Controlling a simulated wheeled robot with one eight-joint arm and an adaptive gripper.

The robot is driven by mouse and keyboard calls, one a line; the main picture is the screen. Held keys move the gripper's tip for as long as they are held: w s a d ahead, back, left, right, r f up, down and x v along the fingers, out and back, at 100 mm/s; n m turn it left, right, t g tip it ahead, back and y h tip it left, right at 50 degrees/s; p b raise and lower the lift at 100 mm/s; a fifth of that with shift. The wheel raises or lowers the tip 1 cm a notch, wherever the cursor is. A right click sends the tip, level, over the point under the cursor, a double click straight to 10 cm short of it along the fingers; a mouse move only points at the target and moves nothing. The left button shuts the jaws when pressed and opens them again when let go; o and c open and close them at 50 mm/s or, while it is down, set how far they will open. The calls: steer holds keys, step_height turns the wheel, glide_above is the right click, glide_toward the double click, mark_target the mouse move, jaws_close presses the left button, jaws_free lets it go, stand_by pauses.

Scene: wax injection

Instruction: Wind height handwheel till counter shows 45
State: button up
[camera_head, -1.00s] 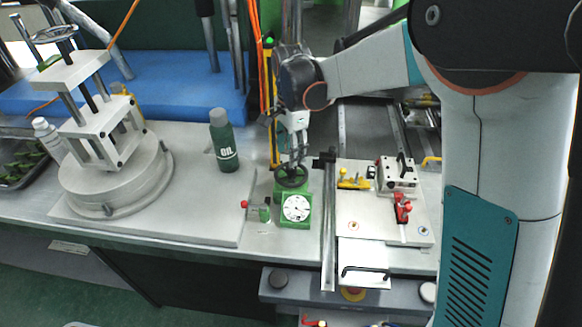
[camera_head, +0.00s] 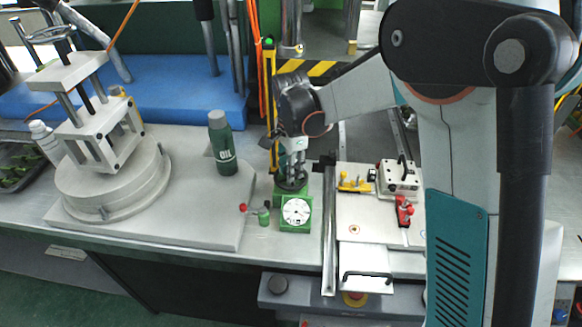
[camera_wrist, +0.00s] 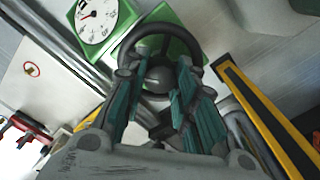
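The height handwheel (camera_wrist: 158,42) is a dark ring with a central hub, mounted on a green unit. In the head view the handwheel (camera_head: 291,186) lies behind a white round dial (camera_head: 296,212), which also shows in the wrist view (camera_wrist: 97,20). The dial has a needle and a small dark marking; I cannot read a counter number. My gripper (camera_head: 295,172) points down at the handwheel. In the wrist view my gripper (camera_wrist: 157,85) has its teal-padded fingers apart, with the hub visible between them. Contact with the rim is unclear.
A green oil bottle (camera_head: 222,143) stands left of the unit. A small red-knobbed valve (camera_head: 255,211) sits close beside it. A yellow-and-black post (camera_head: 271,110) rises behind. The metal plate with clamps (camera_head: 375,215) lies to the right. A round metal press (camera_head: 112,185) occupies the left.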

steer(key=shift+n, duration=0.4)
steer(key=n, duration=0.2)
steer(key=shift+n, duration=0.4)
steer(key=n, duration=0.3)
steer(key=shift+n+p, duration=0.3)
steer(key=shift+p, duration=0.1)
steer(key=n, duration=0.3)
steer(key=shift+n, duration=0.3)
steer(key=n, duration=0.3)
steer(key=shift+n, duration=0.4)
steer(key=n, duration=0.7)
steer(key=shift+p, duration=0.35)
steer(key=n, duration=0.6)
steer(key=shift+n, duration=0.4)
